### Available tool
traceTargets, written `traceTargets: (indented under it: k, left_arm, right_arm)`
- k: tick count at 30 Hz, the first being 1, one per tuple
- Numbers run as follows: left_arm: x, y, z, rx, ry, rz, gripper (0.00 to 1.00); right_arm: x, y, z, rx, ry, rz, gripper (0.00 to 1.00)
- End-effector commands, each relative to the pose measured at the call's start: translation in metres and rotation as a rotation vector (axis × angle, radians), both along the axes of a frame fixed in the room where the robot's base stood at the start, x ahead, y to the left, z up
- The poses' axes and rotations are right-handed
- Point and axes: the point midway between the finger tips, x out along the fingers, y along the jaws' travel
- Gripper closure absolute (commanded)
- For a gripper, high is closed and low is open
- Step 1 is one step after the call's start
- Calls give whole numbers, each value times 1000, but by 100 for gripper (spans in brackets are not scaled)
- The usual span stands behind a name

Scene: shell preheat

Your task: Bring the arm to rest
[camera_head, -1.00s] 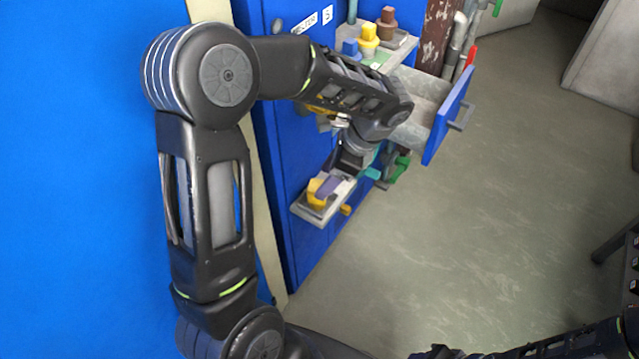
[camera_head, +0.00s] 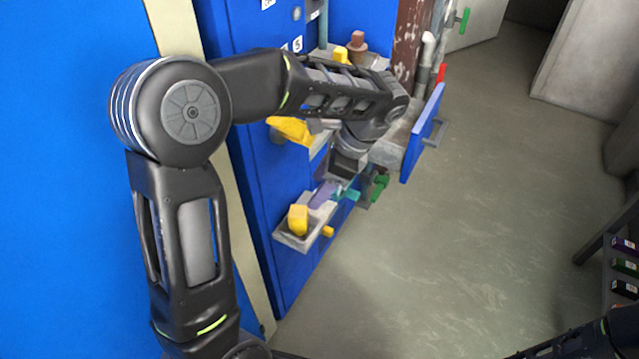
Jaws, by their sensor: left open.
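My left arm (camera_head: 193,112) comes in from the left, bends at a large joint and reaches right across the front of a blue cabinet (camera_head: 262,190). Its wrist points down, with my left gripper (camera_head: 345,178) below it, in front of the shelves. The gripper is open; its fingertips are small and partly hidden, and I see nothing held. Only a dark link of my right arm (camera_head: 590,338) shows in the lower right corner; its gripper is out of view.
A lower grey tray (camera_head: 290,240) holds a yellow block (camera_head: 298,219) and a purple piece (camera_head: 322,194). An open drawer with a blue front (camera_head: 422,132) juts out right of my wrist. A rack (camera_head: 608,265) stands at the right. The floor (camera_head: 480,230) between is clear.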

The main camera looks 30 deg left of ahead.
Motion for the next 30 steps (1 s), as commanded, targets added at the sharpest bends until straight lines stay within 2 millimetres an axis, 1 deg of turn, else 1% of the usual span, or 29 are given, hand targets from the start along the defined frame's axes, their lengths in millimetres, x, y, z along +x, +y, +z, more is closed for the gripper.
traceTargets:
  k: [10,11,14,17,20,21,23,24,26,27,29,30]
  left_arm:
    - [0,0,0,1,-4,7,40]
    - [2,-1,-1,-1,-12,14,40]
    - [14,-9,-6,-35,-78,39,40]
    - [32,-32,-19,-125,-180,85,40]
    - [47,-72,-45,-273,-283,164,40]
    - [50,-92,-59,-344,-316,213,40]
    - [52,-123,-80,-457,-352,307,40]
    - [49,-143,-95,-531,-368,386,40]
    - [42,-169,-117,-629,-385,525,40]
    - [34,-184,-131,-681,-388,627,40]
    - [18,-199,-151,-738,-391,787,40]
    - [5,-205,-163,-758,-391,899,40]
  right_arm:
    - [0,0,0,0,0,0,64]
    - [0,0,0,0,0,0,64]
    - [0,0,0,0,0,0,64]
    - [0,0,0,0,0,-1,64]
    - [0,0,0,0,1,-2,64]
    - [0,0,2,0,1,-2,64]
    - [0,0,8,0,1,-2,64]
    - [0,0,13,0,1,-3,64]
    - [0,0,21,0,1,-3,64]
    - [0,0,27,1,1,-3,64]
    - [0,0,37,1,1,-4,64]
    - [0,0,45,1,1,-4,64]
